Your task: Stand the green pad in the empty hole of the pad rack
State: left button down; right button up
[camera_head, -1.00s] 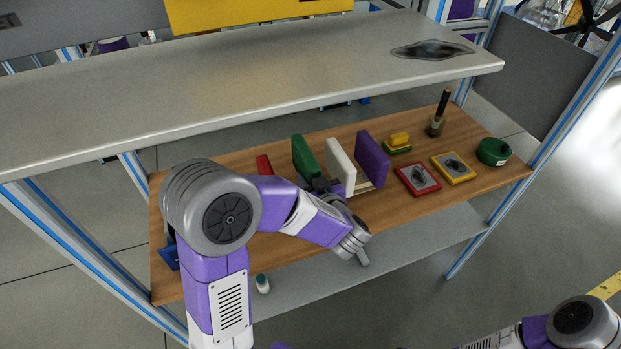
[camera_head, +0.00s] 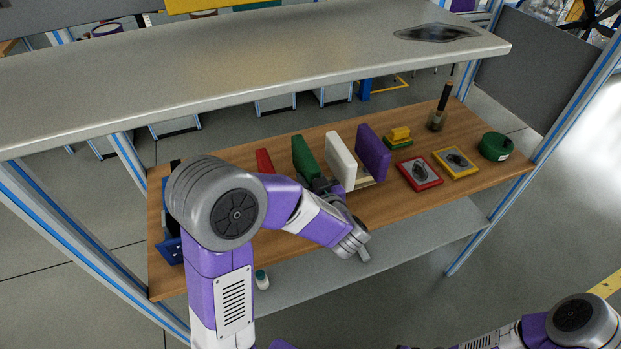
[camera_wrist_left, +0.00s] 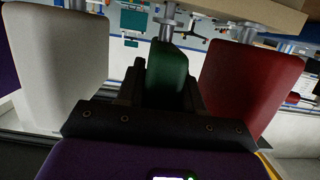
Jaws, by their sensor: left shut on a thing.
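The green pad (camera_head: 307,158) stands upright between the red pad (camera_head: 264,161) and the white pad (camera_head: 340,160) on the wooden shelf. My left gripper (camera_head: 321,186) is shut on its lower part. In the left wrist view the green pad (camera_wrist_left: 167,72) is between the black fingers, with the white pad (camera_wrist_left: 50,60) to the left and the red pad (camera_wrist_left: 248,75) to the right, both apart from it. The purple pad (camera_head: 373,153) stands beyond the white one. A pale strip of the pad rack (camera_head: 371,184) shows; my arm hides the rest, so the green pad's foot is not visible.
A grey upper shelf (camera_head: 220,75) overhangs the back. Right of the pads are a red-framed tray (camera_head: 420,173), a yellow-framed tray (camera_head: 455,163), a green roll (camera_head: 495,147), yellow and green blocks (camera_head: 399,138) and a brush holder (camera_head: 437,120).

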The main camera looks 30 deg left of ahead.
pick_arm(q)
jog(key=shift+f+b, duration=0.45)
jog(key=shift+f, duration=0.3)
jog(key=c, duration=0.6)
grip_release()
jog(key=shift+c, duration=0.2)
jog(key=p+v, duration=0.1)
jog(key=v, duration=0.6)
jog(key=shift+s+d, duration=0.2)
jog(key=shift+d, duration=0.05)
